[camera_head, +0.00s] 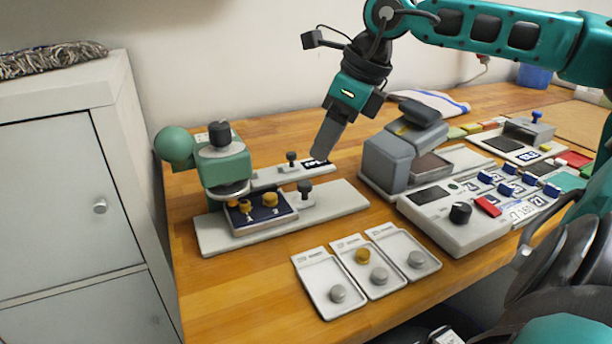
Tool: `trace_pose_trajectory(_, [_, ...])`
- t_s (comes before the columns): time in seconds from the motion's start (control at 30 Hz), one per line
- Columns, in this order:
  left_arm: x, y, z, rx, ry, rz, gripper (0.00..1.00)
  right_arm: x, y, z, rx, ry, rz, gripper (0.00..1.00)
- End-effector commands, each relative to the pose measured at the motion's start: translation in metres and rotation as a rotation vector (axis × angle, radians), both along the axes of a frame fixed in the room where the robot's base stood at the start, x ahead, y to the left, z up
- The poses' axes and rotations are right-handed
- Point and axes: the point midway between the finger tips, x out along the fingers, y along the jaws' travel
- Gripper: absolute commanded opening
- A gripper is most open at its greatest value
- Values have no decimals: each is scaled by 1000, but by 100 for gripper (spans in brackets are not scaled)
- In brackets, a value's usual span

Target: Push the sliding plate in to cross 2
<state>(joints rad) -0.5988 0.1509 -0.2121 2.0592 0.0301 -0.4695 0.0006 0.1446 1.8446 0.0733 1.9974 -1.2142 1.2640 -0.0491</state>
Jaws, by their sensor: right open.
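The sliding plate (265,219) is a dark blue panel in a pale frame, with orange-yellow pieces and small white markings on it. It lies on a long pale base (340,204), at the front of a green press (228,166) with a dark top knob and a green ball. The press head overhangs the plate's back left part; cross 2 cannot be made out clearly. A dark knob (304,188) stands just right of the plate. My right gripper (320,157) is open and points down, above and behind that knob, apart from the plate. My left gripper is not in view.
A second dark knob (291,157) stands on a pale strip behind the plate. A grey device (391,160) stands to the right, beside a control box (440,228) with buttons. Three small trays (322,276) with round pieces lie in front. A cabinet stands left.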

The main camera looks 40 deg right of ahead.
Motion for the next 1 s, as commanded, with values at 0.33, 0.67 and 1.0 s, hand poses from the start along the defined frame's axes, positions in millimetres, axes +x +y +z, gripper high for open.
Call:
trace_pose_trajectory(0.33, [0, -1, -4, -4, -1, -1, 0, 17, 9, -51, 0, 5, 0, 54])
trace_pose_trajectory(0.67, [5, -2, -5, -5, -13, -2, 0, 28, 15, -78, 1, 0, 0, 54])
trace_pose_trajectory(1.0, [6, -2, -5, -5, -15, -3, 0, 30, 16, -81, 2, -1, 0, 54])
